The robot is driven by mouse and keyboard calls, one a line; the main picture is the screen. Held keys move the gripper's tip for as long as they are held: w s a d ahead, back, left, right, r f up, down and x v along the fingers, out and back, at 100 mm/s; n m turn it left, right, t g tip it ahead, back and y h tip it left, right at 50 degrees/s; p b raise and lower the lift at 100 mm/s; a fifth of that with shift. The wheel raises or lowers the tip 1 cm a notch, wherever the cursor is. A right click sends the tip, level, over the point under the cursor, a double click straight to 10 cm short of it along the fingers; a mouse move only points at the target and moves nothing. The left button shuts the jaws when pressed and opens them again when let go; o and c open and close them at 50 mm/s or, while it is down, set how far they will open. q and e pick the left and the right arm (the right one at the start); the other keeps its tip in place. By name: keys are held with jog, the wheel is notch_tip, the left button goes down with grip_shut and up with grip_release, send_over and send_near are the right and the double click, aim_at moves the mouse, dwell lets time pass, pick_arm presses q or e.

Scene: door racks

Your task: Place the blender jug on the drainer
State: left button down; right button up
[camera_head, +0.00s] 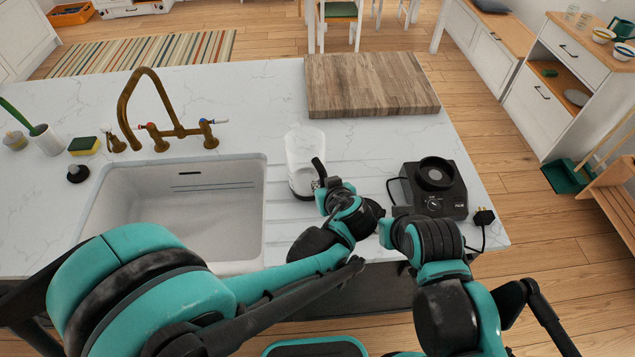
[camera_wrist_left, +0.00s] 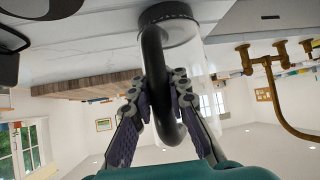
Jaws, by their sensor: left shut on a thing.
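The blender jug (camera_head: 304,152) is clear with a black base ring and a black handle. In the head view it is upright at the drainer (camera_head: 283,222), the grooved counter area right of the sink. I cannot tell whether its base touches the surface. My left gripper (camera_head: 322,185) is at the jug's handle side. In the left wrist view, which is upside down, its two fingers (camera_wrist_left: 164,88) are shut on the black handle (camera_wrist_left: 152,62), with the black base ring (camera_wrist_left: 168,24) above. My right arm reaches in near the counter's front edge; its fingers are not visible.
The sink (camera_head: 180,205) with a brass faucet (camera_head: 150,105) lies left of the jug. A black blender base (camera_head: 436,188) with a cord and plug stands to the right. A wooden board (camera_head: 370,84) lies behind. Clear counter lies between jug and board.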

pick_arm(q)
jog(key=shift+w+a+f, duration=0.15)
jog(key=shift+w+f, duration=0.2)
jog(key=shift+f, duration=0.25)
jog(key=shift+r, duration=0.1)
jog(key=shift+s+r, duration=0.15)
jog(key=shift+s, duration=0.25)
jog(key=c, duration=1.5)
grip_release()
jog(key=shift+w+f, duration=0.2)
jog(key=shift+o, duration=0.2)
jog(key=shift+s, duration=0.1)
pick_arm(e)
jog(key=shift+w+a+f, duration=0.15)
jog(key=shift+w+f, duration=0.2)
jog(key=shift+f, duration=0.05)
pick_arm(q)
jog(key=shift+r, duration=0.1)
